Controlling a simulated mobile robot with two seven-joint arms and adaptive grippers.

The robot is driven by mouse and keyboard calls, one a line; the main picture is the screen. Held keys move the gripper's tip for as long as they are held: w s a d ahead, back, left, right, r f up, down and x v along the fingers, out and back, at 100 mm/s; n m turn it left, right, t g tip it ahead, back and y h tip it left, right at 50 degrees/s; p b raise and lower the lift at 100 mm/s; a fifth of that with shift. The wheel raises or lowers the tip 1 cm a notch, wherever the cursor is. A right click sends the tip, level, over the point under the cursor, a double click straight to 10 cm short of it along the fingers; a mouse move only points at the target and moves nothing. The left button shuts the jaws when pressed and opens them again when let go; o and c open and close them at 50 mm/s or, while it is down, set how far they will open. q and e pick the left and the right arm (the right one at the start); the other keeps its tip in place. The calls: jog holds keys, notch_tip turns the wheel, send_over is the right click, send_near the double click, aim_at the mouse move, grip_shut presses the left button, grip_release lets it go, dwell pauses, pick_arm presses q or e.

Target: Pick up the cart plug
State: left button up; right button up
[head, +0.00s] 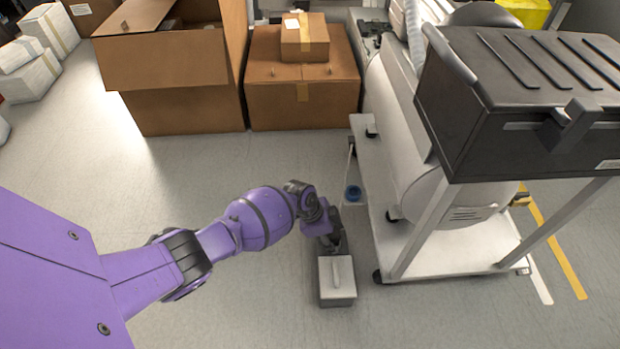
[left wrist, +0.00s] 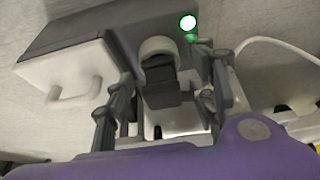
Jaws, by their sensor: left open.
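A small box (left wrist: 75,72) with a white handled face and a grey top sits on the floor; a green light (left wrist: 188,22) glows on it. It also shows in the head view (head: 337,281), below my left gripper (head: 333,243). In the left wrist view, what looks like the cart plug (left wrist: 162,70), a dark block with a pale rounded collar, is at the box's grey side. My left gripper (left wrist: 172,76) is open, with one finger on each side of this plug; contact cannot be told. My right gripper is out of view.
A white wheeled cart (head: 450,262) carrying a tank and a black case (head: 520,95) stands close on the right. A pale cable (left wrist: 275,48) runs right of the fingers. Cardboard boxes (head: 300,98) stand behind.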

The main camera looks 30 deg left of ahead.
pick_arm(q)
jog(key=shift+w+r, duration=0.3)
jog(key=shift+c, duration=0.3)
jog(key=c, duration=1.1)
jog(key=shift+c, duration=0.6)
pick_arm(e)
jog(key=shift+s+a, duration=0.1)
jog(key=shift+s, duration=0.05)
pick_arm(q)
jog(key=shift+r, duration=0.15)
